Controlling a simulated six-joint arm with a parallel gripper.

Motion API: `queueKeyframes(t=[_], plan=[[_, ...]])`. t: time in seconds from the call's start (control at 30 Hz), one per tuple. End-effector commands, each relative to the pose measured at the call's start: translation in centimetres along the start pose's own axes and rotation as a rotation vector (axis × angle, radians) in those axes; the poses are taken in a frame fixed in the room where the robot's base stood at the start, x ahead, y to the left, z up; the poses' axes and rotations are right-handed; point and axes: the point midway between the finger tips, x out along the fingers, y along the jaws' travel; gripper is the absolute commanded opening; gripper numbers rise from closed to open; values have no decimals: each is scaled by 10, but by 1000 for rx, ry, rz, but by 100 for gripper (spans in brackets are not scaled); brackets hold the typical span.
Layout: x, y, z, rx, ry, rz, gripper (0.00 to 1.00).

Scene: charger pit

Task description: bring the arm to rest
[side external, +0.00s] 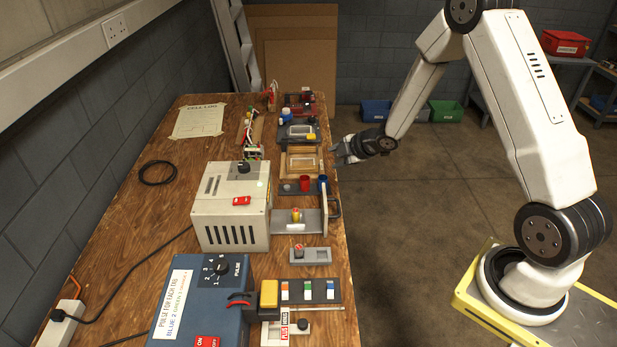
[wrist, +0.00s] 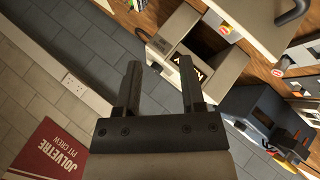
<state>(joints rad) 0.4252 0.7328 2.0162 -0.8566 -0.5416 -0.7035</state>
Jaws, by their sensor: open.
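My gripper (side external: 338,156) is at the right edge of the wooden bench (side external: 140,215) in the side external view, beside a wooden frame tray (side external: 290,168). It also shows in the wrist view (wrist: 159,66), where its two dark fingers stand apart with nothing between them. The gripper is open. My arm is bent, reaching down from the upper right. Whether the gripper touches anything cannot be told from these views.
A beige box (side external: 232,213) and a blue box with a dial (side external: 200,290) stand on the bench. Small fixtures line its right side, including a grey plate with a handle (side external: 290,228). Bins (side external: 445,111) sit at the back.

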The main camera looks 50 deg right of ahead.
Motion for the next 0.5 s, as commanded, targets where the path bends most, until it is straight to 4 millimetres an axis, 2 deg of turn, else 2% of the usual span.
queueKeyframes(t=[0.03, 0.23, 0.5], plan=[[-8, 2, -9, 49, -29, -8, 51], [-42, -7, -36, 288, -161, -51, 51], [-96, -41, -71, 627, -325, -119, 51]])
